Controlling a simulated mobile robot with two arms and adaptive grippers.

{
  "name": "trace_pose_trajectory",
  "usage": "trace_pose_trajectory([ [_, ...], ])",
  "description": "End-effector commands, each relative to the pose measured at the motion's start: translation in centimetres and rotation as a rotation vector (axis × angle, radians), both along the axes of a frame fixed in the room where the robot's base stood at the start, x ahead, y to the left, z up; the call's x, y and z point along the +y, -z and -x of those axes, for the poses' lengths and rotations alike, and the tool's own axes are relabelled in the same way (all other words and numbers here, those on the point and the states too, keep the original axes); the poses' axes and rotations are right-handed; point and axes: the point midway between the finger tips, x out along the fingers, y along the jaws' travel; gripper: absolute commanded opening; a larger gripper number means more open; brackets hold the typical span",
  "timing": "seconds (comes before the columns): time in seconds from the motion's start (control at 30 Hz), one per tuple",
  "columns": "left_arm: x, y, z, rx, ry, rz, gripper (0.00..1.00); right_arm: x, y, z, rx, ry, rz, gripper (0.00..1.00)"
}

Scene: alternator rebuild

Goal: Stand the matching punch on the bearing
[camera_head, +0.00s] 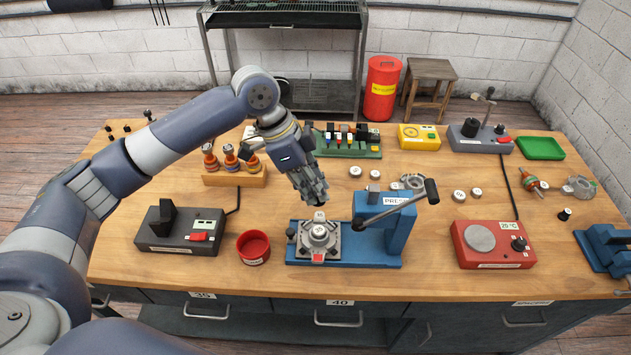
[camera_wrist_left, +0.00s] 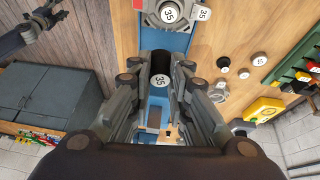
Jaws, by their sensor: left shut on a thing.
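My left gripper (camera_head: 314,196) points down over the blue press (camera_head: 378,239), a little above the bearing. The bearing assembly (camera_head: 319,236) sits on the press base with a round face marked 35, also seen at the top of the left wrist view (camera_wrist_left: 168,12). The punch and bearing look apart. My right gripper is not in view.
The press lever (camera_head: 400,205) reaches right. A red bowl (camera_head: 253,247) is at left, a red heater (camera_head: 490,244) at right. Several white-topped cylinders (camera_head: 355,171) stand behind the press.

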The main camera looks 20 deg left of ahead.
Motion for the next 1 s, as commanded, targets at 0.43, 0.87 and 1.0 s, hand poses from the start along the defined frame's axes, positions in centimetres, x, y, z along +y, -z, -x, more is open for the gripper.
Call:
trace_pose_trajectory([
  [0.43, -0.2, 4.0, -0.9, 0.023, 0.329, 0.006, 0.0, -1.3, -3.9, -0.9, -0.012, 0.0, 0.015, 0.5],
  [0.87, -0.2, 6.8, -0.9, 0.022, 0.336, 0.005, 0.0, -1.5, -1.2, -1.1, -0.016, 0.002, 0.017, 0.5],
  [1.0, -0.2, 8.1, -0.9, 0.021, 0.336, 0.005, 0.0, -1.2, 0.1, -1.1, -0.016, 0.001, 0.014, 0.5],
])
